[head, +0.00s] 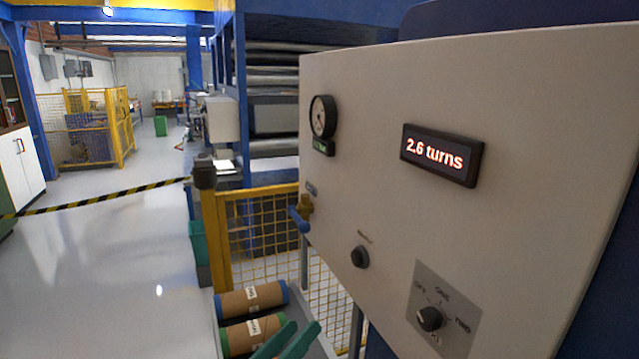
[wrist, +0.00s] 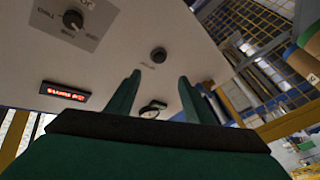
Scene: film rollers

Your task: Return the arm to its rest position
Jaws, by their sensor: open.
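My gripper (head: 304,326) shows as two green fingers at the bottom of the head view, beside the film rollers and below the front of the pale control panel (head: 400,180). In the wrist view my gripper (wrist: 160,90) is open, with an empty gap between its fingers. The panel fills much of that view, with a black knob (wrist: 159,55) beyond the fingertips. The rest of my arm is outside the head view.
A display (head: 442,155) reads "2.6 turns"; a gauge (head: 323,117) and a selector knob (head: 430,318) are on the panel. A blue-ended roller (head: 252,299) and a green-ended roller (head: 250,333) lie below. Yellow mesh fencing (head: 258,230) stands behind. Floor at left is open.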

